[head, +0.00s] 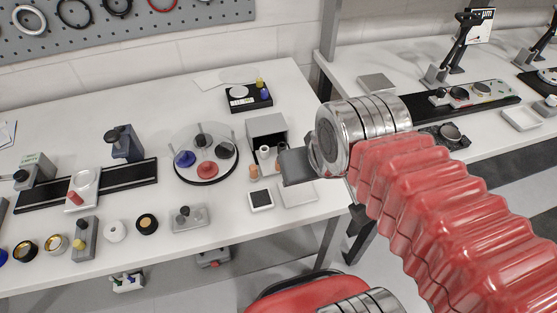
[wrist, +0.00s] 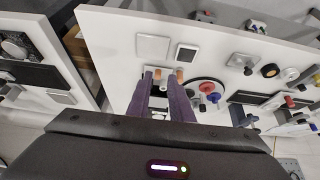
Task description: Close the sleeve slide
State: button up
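A grey box (head: 266,126) stands on the white table in the head view, its front side open. I take it to hold the sleeve slide. White sleeves (head: 264,152) stand at its opening, and orange sleeves (head: 254,171) stand at the front. In the wrist view an orange sleeve (wrist: 179,73) shows between and beside my fingertips. My gripper (wrist: 164,72) has its two dark fingers apart, with a gap between them. In the head view my gripper (head: 291,165) hangs just right of the sleeves and hides part of the slide's right side. Whether it touches anything cannot be told.
A black scale (head: 248,97) is behind. A second bench (head: 355,70) stands to the right.

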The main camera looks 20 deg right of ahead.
aim_at(270, 166)
jog(key=z, duration=0.35)
jog(key=k, duration=1.35)
jog(key=u, duration=0.95)
jog(key=i, duration=1)
jog(key=z, duration=0.05)
